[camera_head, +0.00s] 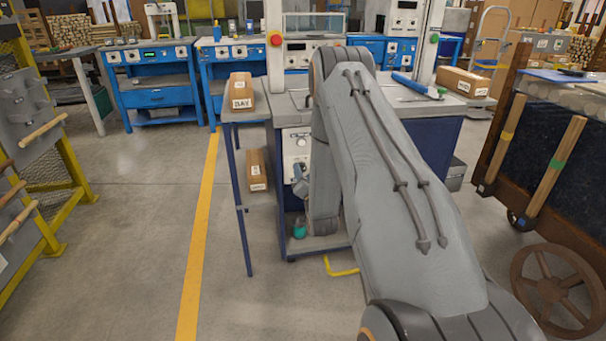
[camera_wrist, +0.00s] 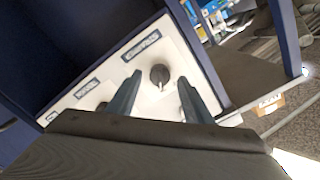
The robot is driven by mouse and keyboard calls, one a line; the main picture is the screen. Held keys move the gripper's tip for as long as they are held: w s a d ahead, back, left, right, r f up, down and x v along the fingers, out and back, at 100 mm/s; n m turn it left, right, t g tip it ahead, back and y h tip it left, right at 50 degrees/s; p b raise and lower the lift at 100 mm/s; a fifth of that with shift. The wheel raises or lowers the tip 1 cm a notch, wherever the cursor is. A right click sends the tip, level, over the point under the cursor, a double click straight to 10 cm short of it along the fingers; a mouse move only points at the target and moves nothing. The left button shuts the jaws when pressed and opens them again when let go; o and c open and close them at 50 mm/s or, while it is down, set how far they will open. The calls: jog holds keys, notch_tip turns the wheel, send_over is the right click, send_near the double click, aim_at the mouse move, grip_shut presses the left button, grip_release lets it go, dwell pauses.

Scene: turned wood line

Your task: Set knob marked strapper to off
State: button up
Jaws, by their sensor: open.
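A dark round knob (camera_wrist: 159,73) with a pale pointer sits on a white panel (camera_wrist: 176,45) in the wrist view. A label (camera_wrist: 141,45) is beside it; its lettering is too blurred to read surely. My gripper (camera_wrist: 160,82) is open, with one finger on each side of the knob in the picture. I cannot tell whether the fingers touch it or how far off they are. In the head view the white panel (camera_head: 297,143) is on the machine's front, and my arm partly covers it. My gripper (camera_head: 299,181) is low beside the panel.
A second label (camera_wrist: 86,88) is farther along the panel. The blue cabinet frame (camera_wrist: 199,47) borders it. In the head view, a side table (camera_head: 244,115) with a carton (camera_head: 241,86) stands left of the panel. The floor left of it is clear.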

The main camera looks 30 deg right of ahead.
jog(key=shift+x, duration=0.8)
jog(key=c, duration=1.1)
jog(key=shift+o, duration=0.2)
jog(key=shift+n, duration=0.3)
jog(key=n+p, duration=0.1)
jog(key=n, duration=0.4)
jog(key=shift+n, duration=0.3)
jog(key=n, duration=0.5)
jog(key=shift+n+p, duration=0.3)
jog(key=shift+p, duration=0.05)
